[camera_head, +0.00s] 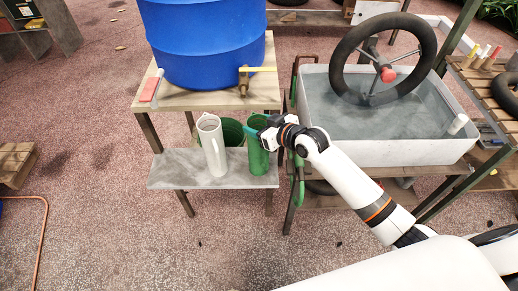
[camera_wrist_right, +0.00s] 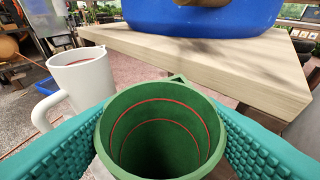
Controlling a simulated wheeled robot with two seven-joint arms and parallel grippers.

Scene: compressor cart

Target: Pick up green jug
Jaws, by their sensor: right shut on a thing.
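The green jug (camera_head: 259,158) stands upright at the right end of the grey shelf, below the wooden table with the blue barrel. In the right wrist view its open top (camera_wrist_right: 160,130) fills the lower middle, with red rings inside. My right gripper (camera_head: 262,133) is shut on the jug near its rim; its teal fingers press on both sides in the wrist view. Whether the jug's base touches the shelf is hard to tell. My left gripper is not in view.
A white jug (camera_head: 213,147) stands left of the green one on the grey shelf (camera_head: 180,170), with a dark green container (camera_head: 232,132) behind. The blue barrel (camera_head: 205,45) sits on the wooden table (camera_head: 215,103) above.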

